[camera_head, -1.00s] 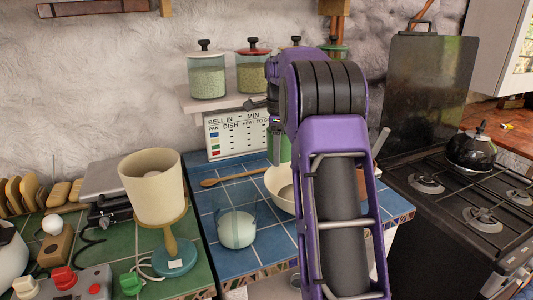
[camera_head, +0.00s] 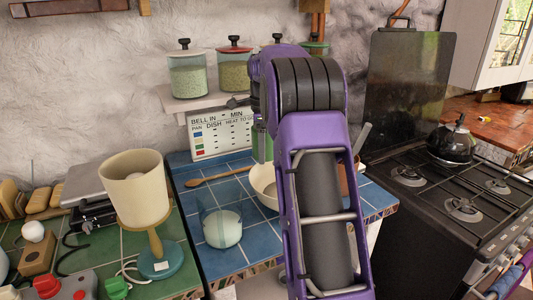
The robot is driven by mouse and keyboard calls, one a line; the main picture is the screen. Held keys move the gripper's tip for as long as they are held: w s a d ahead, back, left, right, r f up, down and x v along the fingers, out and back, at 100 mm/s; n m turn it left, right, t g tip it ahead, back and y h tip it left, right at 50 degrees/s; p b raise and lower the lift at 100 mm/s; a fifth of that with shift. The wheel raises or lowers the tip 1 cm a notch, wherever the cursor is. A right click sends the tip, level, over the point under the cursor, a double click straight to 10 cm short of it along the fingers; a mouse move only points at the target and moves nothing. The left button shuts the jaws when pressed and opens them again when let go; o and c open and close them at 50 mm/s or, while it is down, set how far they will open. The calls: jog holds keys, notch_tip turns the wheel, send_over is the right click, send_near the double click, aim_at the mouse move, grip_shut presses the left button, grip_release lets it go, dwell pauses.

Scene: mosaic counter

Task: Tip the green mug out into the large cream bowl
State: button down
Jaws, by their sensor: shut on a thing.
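The large cream bowl (camera_head: 262,194) stands on the blue-tiled counter, its right part hidden behind my purple arm. Above and behind it, a strip of the green mug (camera_head: 262,146) shows beside my arm; the rest is hidden. My gripper (camera_head: 259,124) is mostly hidden by my own arm links and points down over the bowl area, shut on the green mug. The mug looks roughly upright, but its rim and contents cannot be seen. I cannot tell the exact gap between mug and bowl.
A glass with pale contents (camera_head: 222,228) stands left of the bowl, and a wooden spoon (camera_head: 218,176) lies behind it. A cream lamp (camera_head: 135,190) stands further left. Jars (camera_head: 188,75) line a shelf behind. A stove with a kettle (camera_head: 452,143) is right.

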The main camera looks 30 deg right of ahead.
jog(key=shift+s+d+r+n, duration=0.1)
jog(key=shift+s+d+n, duration=0.15)
jog(key=shift+d+n, duration=0.25)
jog(key=s+d+n+p, duration=0.1)
jog(key=s+d+n, duration=0.2)
jog(key=d+n, duration=0.1)
jog(key=s+d+n+p, duration=0.1)
jog(key=s+d+n, duration=0.2)
jog(key=d+n, duration=0.2)
jog(key=s+d+n+p, duration=0.2)
jog(key=s+d+n, duration=0.1)
jog(key=n, duration=0.3)
jog(key=shift+s+d+f, duration=0.1)
jog(key=shift+d, duration=0.35)
jog(key=shift+s+d+f, duration=0.1)
jog(key=shift+d, duration=0.3)
jog(key=shift+s+d+f+n, duration=0.1)
jog(key=shift+s+d+n, duration=0.55)
jog(key=shift+n, duration=0.35)
jog(key=shift+a, duration=0.1)
